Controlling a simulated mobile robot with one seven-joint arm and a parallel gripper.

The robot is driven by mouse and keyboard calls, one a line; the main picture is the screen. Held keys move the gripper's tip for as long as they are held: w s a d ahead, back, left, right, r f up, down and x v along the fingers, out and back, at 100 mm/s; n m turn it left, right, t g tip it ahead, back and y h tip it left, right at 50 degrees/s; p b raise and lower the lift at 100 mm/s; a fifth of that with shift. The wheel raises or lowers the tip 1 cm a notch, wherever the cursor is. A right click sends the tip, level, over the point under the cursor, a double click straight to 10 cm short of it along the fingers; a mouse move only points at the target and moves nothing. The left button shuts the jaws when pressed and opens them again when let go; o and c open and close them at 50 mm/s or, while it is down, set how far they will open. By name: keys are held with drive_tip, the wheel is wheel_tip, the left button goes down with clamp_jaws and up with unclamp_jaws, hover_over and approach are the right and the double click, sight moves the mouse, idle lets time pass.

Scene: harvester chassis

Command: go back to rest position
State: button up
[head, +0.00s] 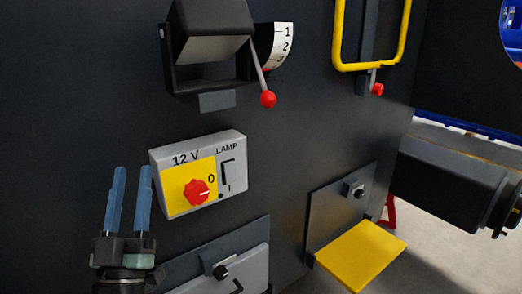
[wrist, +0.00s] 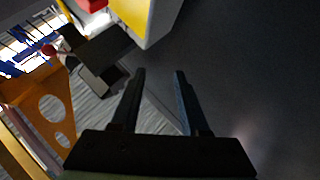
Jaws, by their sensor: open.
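My gripper (head: 131,200) is at the lower left of the head view, with its two blue fingers pointing up. The fingers are apart with nothing between them. In the wrist view my gripper (wrist: 160,90) also shows open and empty, with dark panel surface to its right. In the head view it is left of the grey 12 V / LAMP switch box (head: 228,150), and I see no contact. The box has a red rotary knob (head: 197,192) on a yellow plate and a rocker switch (head: 228,175).
A red-tipped lever (head: 267,98) with a numbered scale (head: 283,45) is above the box. A yellow handle frame (head: 338,35) is at upper right. A yellow flap (head: 360,254) juts out at lower right. A dark cylinder (head: 450,180) extends at the right.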

drive_tip(key=s+d+r+n+y, duration=0.1)
drive_tip(key=s+d+r+y, duration=0.15)
drive_tip(key=r, duration=0.35)
drive_tip(key=s+d+r+n+y, duration=0.1)
drive_tip(key=d+r+n+y, duration=0.15)
drive_tip(key=r, duration=0.45)
drive_tip(key=s+d+r+m+t+h+p, duration=0.1)
drive_tip(key=s+d+r+m+h, duration=0.6)
drive_tip(key=s+d+r, duration=0.65)
wheel_tip(320, 180, up, 17)
drive_tip(key=w+d+p, duration=0.1)
drive_tip(key=w+p, duration=0.1)
drive_tip(key=p, duration=1.5)
drive_tip(key=shift+w+d+n+y, duration=0.2)
drive_tip(key=shift+n+y, duration=0.1)
drive_tip(key=shift+n, duration=0.05)
